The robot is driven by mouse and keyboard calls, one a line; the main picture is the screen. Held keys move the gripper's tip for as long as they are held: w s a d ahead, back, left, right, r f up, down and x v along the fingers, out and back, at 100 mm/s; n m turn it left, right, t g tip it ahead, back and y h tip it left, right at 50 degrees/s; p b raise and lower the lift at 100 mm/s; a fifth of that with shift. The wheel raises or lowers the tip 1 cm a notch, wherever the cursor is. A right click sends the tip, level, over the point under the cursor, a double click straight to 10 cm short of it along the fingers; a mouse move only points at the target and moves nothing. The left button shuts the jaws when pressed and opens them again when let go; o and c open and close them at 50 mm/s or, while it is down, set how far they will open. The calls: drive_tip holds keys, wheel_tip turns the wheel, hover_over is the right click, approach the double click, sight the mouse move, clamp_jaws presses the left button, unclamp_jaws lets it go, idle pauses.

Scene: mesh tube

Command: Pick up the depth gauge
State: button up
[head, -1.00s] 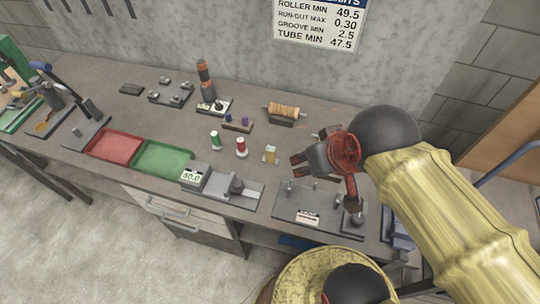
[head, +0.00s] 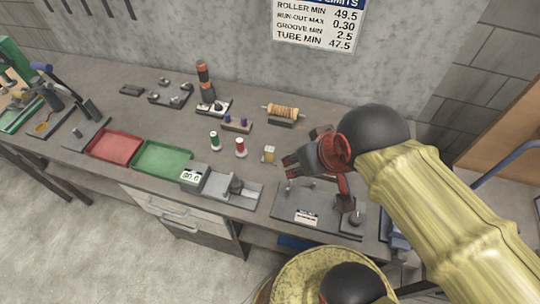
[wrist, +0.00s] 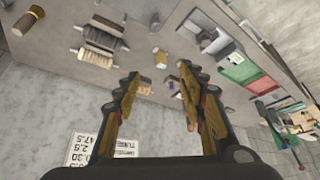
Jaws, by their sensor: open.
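I cannot tell for certain which piece is the depth gauge. A small yellow-topped piece (head: 269,155) stands on the bench just left of my gripper (head: 288,166); it also shows in the wrist view (wrist: 162,58), ahead of the fingers. A boxed digital readout (head: 193,175) sits by the green tray, joined to a grey fixture (head: 232,188). My gripper is open and empty above the bench. In the wrist view its two fingers (wrist: 160,82) stand apart, with bench and small pieces beyond them.
A green-topped cylinder (head: 214,140) and a red-topped cylinder (head: 240,147) stand left of the gripper. A wound roller (head: 283,112) rests on a stand behind. A dark fixture plate (head: 305,212) lies in front. Red (head: 115,146) and green (head: 162,159) trays are farther left.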

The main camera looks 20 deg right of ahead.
drive_tip(key=shift+o, duration=0.3)
drive_tip(key=shift+o, duration=0.5)
drive_tip(key=shift+w, duration=0.1)
drive_tip(key=m+g+p, duration=0.4)
drive_tip(key=m+g, duration=0.2)
drive_tip(key=m, duration=0.1)
hover_over(270, 154)
drive_tip(key=w, duration=0.1)
drive_tip(key=f, duration=2)
drive_tip(key=shift+w+d, duration=0.1)
drive_tip(key=shift+w, duration=0.1)
wheel_tip(270, 154, down, 8)
drive_tip(key=shift+w+d+f+b, duration=0.1)
drive_tip(key=shift+f+b, duration=0.05)
drive_tip(key=shift+b, duration=0.35)
drive_tip(key=shift+c, duration=0.5)
clamp_jaws()
